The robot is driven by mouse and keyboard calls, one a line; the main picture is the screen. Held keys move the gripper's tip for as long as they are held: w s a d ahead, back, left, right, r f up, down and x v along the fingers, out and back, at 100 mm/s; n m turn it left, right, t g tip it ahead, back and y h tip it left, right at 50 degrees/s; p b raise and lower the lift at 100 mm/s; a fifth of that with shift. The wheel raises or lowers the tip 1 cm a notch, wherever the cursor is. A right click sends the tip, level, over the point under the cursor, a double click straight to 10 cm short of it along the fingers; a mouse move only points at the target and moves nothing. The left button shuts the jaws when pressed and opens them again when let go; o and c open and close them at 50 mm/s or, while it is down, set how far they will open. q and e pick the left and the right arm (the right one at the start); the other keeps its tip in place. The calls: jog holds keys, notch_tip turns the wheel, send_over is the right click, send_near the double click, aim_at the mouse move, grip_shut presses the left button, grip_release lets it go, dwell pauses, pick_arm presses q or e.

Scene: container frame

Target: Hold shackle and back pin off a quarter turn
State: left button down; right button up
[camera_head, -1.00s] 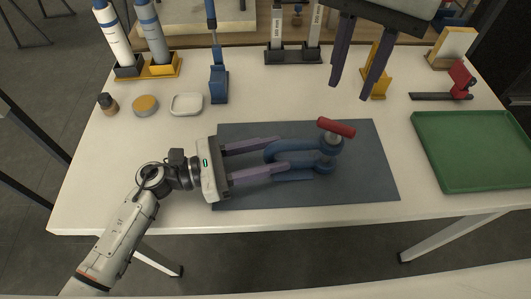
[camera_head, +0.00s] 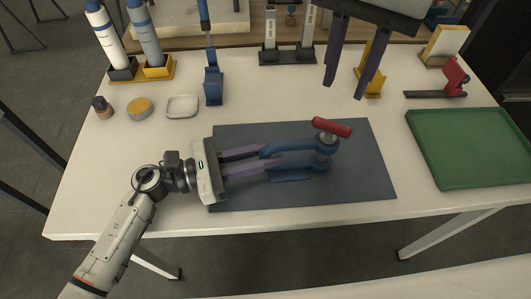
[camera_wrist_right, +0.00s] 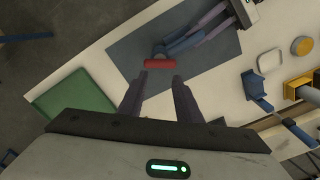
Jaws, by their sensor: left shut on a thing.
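The blue shackle (camera_head: 285,149) lies on the dark mat (camera_head: 365,180), its two eyes to the right. The pin's red crossbar (camera_head: 331,127) sits over the eyes, slightly tilted. My left gripper (camera_head: 275,156) reaches in from the left and is shut on the shackle's bow end, partly hiding it. My right gripper (camera_head: 346,90) hangs above the back of the table, fingers apart and empty. In the right wrist view its open fingers (camera_wrist_right: 160,80) point toward the red crossbar (camera_wrist_right: 160,63), with a gap between; the shackle (camera_wrist_right: 180,46) shows beyond.
A green tray (camera_head: 475,183) is at the right. A red clamp-like tool (camera_head: 450,82), a yellow stand (camera_head: 375,84) and a black rack (camera_head: 287,56) stand at the back. A white dish (camera_head: 182,106), a tin (camera_head: 139,108), a small bottle (camera_head: 102,107) and a blue stand (camera_head: 213,85) are at the left.

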jog(key=shift+o, duration=0.6)
jog(key=s+a+f+m+g+y, duration=0.1)
jog(key=s+a+f+g+y, duration=0.15)
jog(key=a+y, duration=0.35)
jog(key=s+a+f+m+g+y, duration=0.1)
jog(key=s+a+g+y, duration=0.1)
jog(key=s+a+y, duration=0.35)
jog(key=m+t+y, duration=0.4)
jog(key=m+t, duration=1)
jog(key=m, duration=0.3)
send_near(330, 130)
jog(key=w+a, duration=0.2)
jog(key=w, duration=0.1)
jog(key=x, duration=1.1)
jog(key=shift+s+a, duration=0.15)
jog(key=shift+a, duration=0.1)
